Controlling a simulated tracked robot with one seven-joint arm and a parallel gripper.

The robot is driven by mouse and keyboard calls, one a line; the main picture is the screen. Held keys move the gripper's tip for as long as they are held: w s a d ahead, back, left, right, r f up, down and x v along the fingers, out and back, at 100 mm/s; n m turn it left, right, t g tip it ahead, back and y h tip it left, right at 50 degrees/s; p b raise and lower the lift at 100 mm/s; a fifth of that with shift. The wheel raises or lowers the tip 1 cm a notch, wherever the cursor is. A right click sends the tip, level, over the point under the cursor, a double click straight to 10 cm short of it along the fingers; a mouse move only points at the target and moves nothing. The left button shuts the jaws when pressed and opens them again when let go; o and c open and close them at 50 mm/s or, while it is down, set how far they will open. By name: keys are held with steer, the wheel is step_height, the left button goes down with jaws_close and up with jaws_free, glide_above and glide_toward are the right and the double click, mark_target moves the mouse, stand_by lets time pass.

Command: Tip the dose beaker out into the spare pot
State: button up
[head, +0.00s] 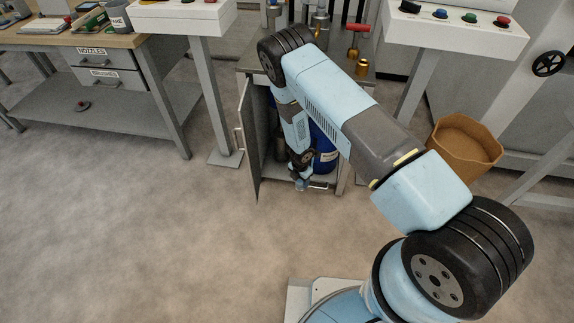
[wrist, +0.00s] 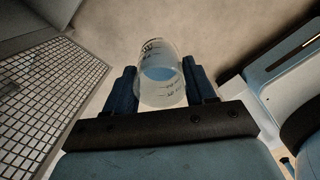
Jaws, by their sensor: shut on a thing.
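My gripper (head: 301,178) is low in front of an open cabinet in the head view. In the wrist view my gripper (wrist: 163,88) is shut on the dose beaker (wrist: 160,90), with one dark blue finger on each side. The beaker is clear with dark graduation marks, and pale blue shows inside it. In the head view the beaker (head: 302,185) is tiny, and its tilt cannot be told. I cannot pick out the spare pot in either view.
The cabinet door (head: 249,140) stands open, with a large blue container (head: 324,148) inside. A brown bin (head: 464,146) is at right. A workbench (head: 100,98) is at left. A metal grating (wrist: 40,105) lies left of the beaker in the wrist view. The front floor is clear.

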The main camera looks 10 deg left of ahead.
steer(key=w+d+r+m+h, duration=0.1)
steer(key=w+d+r, duration=0.1)
steer(key=d+r, duration=1.4)
steer(key=w+d+r+m+t+h, duration=0.1)
steer(key=w+d+r+m, duration=0.1)
steer(key=d+r, duration=1.5)
steer(key=w+d+r+m+h, duration=0.1)
steer(key=w+d+r, duration=0.3)
steer(key=d+r, duration=1.3)
step_height(320, 180, up, 15)
steer(key=shift+d+r+m+t, duration=0.1)
steer(key=shift+d+m+t, duration=0.15)
steer(key=shift+m+t, duration=0.05)
steer(key=shift+h, duration=0.4)
steer(key=shift+t+h, duration=0.4)
steer(key=shift+h, duration=0.1)
